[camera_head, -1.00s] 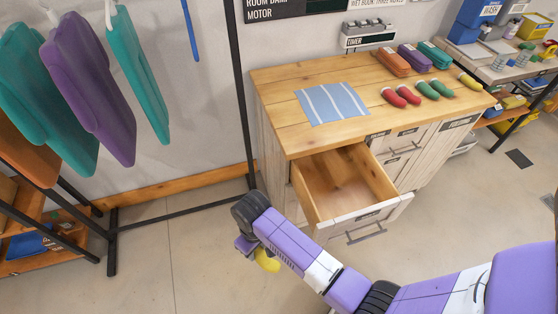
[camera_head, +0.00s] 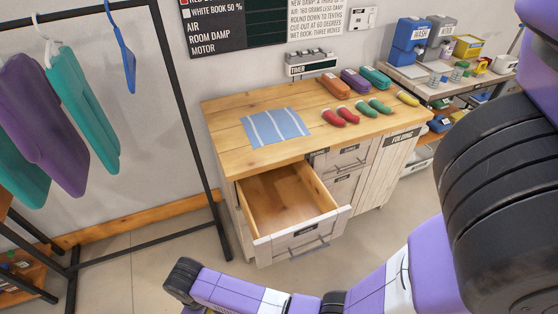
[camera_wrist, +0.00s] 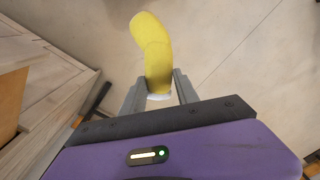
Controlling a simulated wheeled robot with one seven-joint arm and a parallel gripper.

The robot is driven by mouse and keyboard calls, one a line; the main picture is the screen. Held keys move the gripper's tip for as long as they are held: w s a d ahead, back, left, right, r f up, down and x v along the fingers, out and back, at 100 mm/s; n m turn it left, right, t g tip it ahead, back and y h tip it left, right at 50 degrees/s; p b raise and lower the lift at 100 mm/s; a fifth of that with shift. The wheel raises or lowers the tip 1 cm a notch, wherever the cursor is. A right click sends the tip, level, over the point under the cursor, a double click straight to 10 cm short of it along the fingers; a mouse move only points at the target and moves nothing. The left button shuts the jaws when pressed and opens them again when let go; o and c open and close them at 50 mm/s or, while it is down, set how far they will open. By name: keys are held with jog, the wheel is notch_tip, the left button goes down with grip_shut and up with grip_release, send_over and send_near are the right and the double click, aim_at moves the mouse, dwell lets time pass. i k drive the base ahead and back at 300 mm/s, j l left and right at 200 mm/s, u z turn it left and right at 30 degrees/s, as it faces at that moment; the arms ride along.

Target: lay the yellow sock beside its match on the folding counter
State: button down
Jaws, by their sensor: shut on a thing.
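My gripper (camera_wrist: 160,92) is shut on a yellow sock (camera_wrist: 152,48) in the wrist view. The sock hangs out past the fingertips, bent near its middle, with a pale band at the held end. Bare floor lies beneath it. In the head view the gripper and the held sock are out of sight below the frame. The matching yellow sock (camera_head: 407,98) lies at the right end of the wooden top of the folding counter (camera_head: 222,122). My gripper is low, in front of the counter and apart from it.
An open, empty drawer (camera_head: 290,240) juts from the counter's front. On top lie a striped blue cloth (camera_head: 274,127), red socks (camera_head: 340,117), green socks (camera_head: 373,108) and folded bundles (camera_head: 355,79). A garment rack (camera_head: 190,120) stands left. Bare counter shows around the yellow sock.

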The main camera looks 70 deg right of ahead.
aim_at(396, 105)
jog(key=k+l+u, duration=0.25)
jog(key=u, duration=0.2)
jog(key=k+l+u, duration=0.3)
jog(key=u, duration=0.15)
jog(key=k+l+u, duration=0.1)
jog(key=k+u, duration=0.2)
jog(key=u, duration=0.15)
jog(key=k+l+z, duration=0.25)
jog(key=k, duration=0.3)
jog(key=k+l+z, duration=0.25)
jog(key=k, duration=0.25)
jog(key=j, duration=0.15)
